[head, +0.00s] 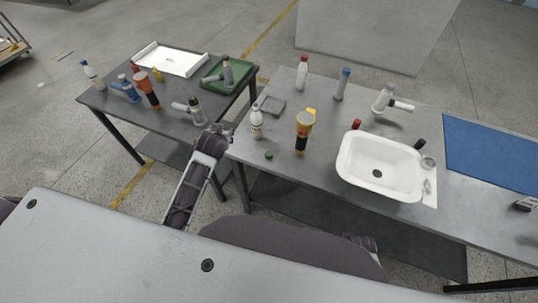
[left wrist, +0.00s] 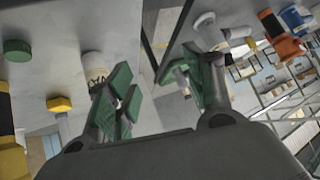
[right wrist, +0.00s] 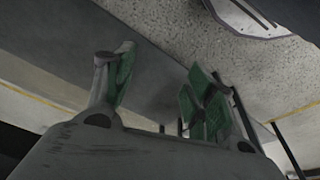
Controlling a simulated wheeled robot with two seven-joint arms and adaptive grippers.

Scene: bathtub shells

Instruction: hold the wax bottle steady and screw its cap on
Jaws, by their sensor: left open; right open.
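The wax bottle (head: 257,124) is white with a printed label and stands upright on the near left part of the sink table. It also shows in the left wrist view (left wrist: 95,66), partly behind a finger. A green cap (head: 269,154) lies on the table in front of it, apart from the bottle; it also shows in the left wrist view (left wrist: 17,50). My left gripper (head: 217,132) is open and empty, left of the bottle at the table's left edge. My right gripper (right wrist: 160,70) is open and empty, low and away from the bottle, over the floor.
A white sink (head: 348,166) is further right. The left table (head: 178,123) holds several tools and bottles, a green tray (head: 244,68) and a white tray (head: 170,58).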

